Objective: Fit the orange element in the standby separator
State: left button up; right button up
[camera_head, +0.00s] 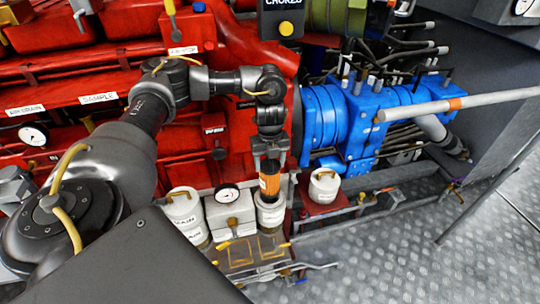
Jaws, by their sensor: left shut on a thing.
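The orange element (269,182), a cylinder with dark ends, hangs upright below my left gripper (270,160). The left gripper points down and is shut on the element's upper end. Directly below is a white separator bowl (270,215); the element's lower end meets its top in the picture, and I cannot tell whether it is inside or just above. Another white lidded bowl (184,208) stands to the left with lettering too small to read. My right gripper is not in view.
A white box with a gauge (230,212) stands left of the bowl under the element. A white lidded pot (324,186) sits on a red plate to the right. Behind are the red engine (235,60) and blue machinery (350,115). Chequer-plate floor (400,235) lies free at front right.

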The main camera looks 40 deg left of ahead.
pick_arm(q)
jog(key=shift+f+b, duration=0.35)
jog(key=shift+f, duration=0.6)
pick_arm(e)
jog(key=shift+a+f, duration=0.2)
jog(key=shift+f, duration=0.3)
pick_arm(q)
jog(key=shift+p, duration=0.35)
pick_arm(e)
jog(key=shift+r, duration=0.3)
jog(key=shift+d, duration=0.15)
pick_arm(q)
jog(key=shift+p, duration=0.55)
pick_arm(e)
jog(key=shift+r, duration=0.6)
